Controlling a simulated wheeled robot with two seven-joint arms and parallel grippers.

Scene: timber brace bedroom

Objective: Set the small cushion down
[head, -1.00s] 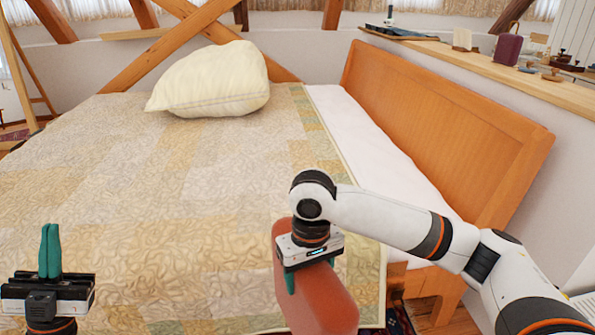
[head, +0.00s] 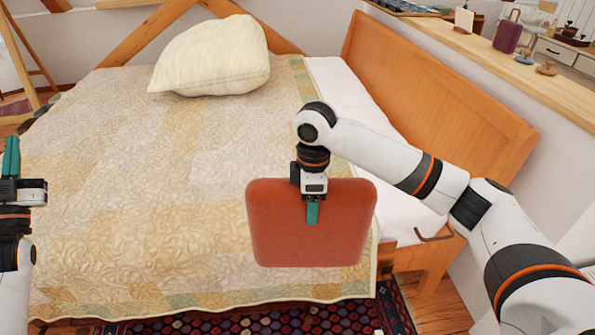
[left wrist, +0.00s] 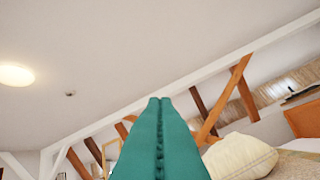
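The small cushion (head: 290,235) is a flat, rust-red square in the head view, over the near part of the bed (head: 130,170). My right gripper (head: 313,212) is shut on its top edge, and the cushion hangs below, broad face toward me. I cannot tell whether its lower edge touches the quilt. My left gripper (head: 11,157) is at the left edge of the head view, pointing up and empty. In the left wrist view its green fingers (left wrist: 160,140) are pressed together, so it is shut.
A cream pillow (head: 212,58) lies at the bed's far side. The wooden headboard (head: 430,95) stands on the right, with a shelf (head: 480,50) of small objects behind. A patterned rug (head: 250,322) lies at the near side. The quilt's middle and left are clear.

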